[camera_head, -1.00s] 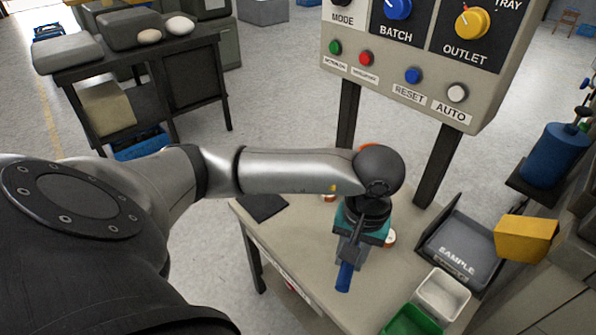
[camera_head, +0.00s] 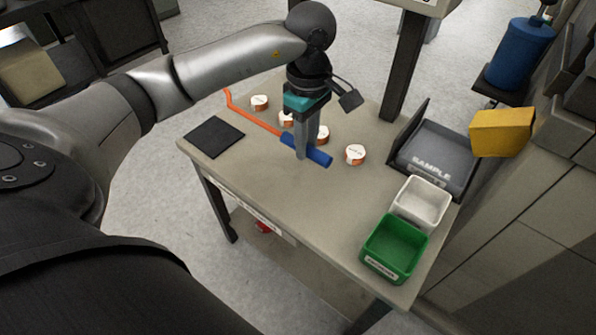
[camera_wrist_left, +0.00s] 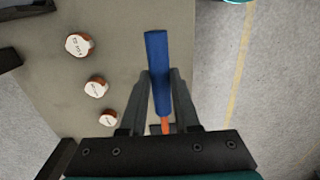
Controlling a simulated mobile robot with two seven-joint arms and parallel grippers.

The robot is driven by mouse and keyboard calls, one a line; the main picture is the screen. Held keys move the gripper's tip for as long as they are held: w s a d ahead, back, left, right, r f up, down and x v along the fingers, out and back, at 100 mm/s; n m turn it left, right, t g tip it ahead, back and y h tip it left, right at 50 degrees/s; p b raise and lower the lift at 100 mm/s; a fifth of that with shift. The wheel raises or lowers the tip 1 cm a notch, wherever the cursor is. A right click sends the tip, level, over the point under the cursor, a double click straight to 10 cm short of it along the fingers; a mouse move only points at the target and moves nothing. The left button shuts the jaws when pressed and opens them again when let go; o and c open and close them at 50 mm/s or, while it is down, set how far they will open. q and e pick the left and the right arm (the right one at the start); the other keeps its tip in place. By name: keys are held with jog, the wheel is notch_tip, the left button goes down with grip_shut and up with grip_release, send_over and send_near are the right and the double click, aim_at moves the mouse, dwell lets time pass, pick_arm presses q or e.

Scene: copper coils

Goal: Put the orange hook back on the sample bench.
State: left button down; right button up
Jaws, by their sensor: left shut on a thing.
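The orange hook (camera_head: 258,123) is a thin orange rod with a bent far-left end and a blue handle (camera_head: 318,156). My left gripper (camera_head: 302,152) points down over the sample bench (camera_head: 290,205) and is shut on the blue handle. The hook lies across the picture above or on the middle of the bench top; I cannot tell whether it touches. In the left wrist view the blue handle (camera_wrist_left: 157,65) sits between the fingers, with a bit of orange rod showing near the gripper's base. My right gripper is not in view.
Several white-topped copper coils (camera_head: 355,154) stand on the bench close to the hook. A black mat (camera_head: 214,137) lies at the left. A SAMPLE tray (camera_head: 437,152), white bin (camera_head: 421,202) and green bin (camera_head: 394,249) occupy the right. The bench's front middle is clear.

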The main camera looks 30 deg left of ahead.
pick_arm(q)
jog(key=b, duration=0.3)
send_over(305, 198)
notch_tip(305, 198, down, 10)
jog(key=shift+f, duration=1.1)
notch_tip(305, 198, down, 2)
jog(key=shift+f+b, duration=0.1)
jog(key=shift+b, duration=0.55)
jog(key=shift+f, duration=0.3)
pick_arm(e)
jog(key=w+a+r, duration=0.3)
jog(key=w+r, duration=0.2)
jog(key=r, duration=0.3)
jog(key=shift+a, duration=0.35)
pick_arm(q)
jog(key=shift+f, duration=0.1)
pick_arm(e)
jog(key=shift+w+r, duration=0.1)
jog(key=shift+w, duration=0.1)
pick_arm(q)
jog(key=c, duration=0.6)
grip_release()
jog(key=shift+c, duration=0.2)
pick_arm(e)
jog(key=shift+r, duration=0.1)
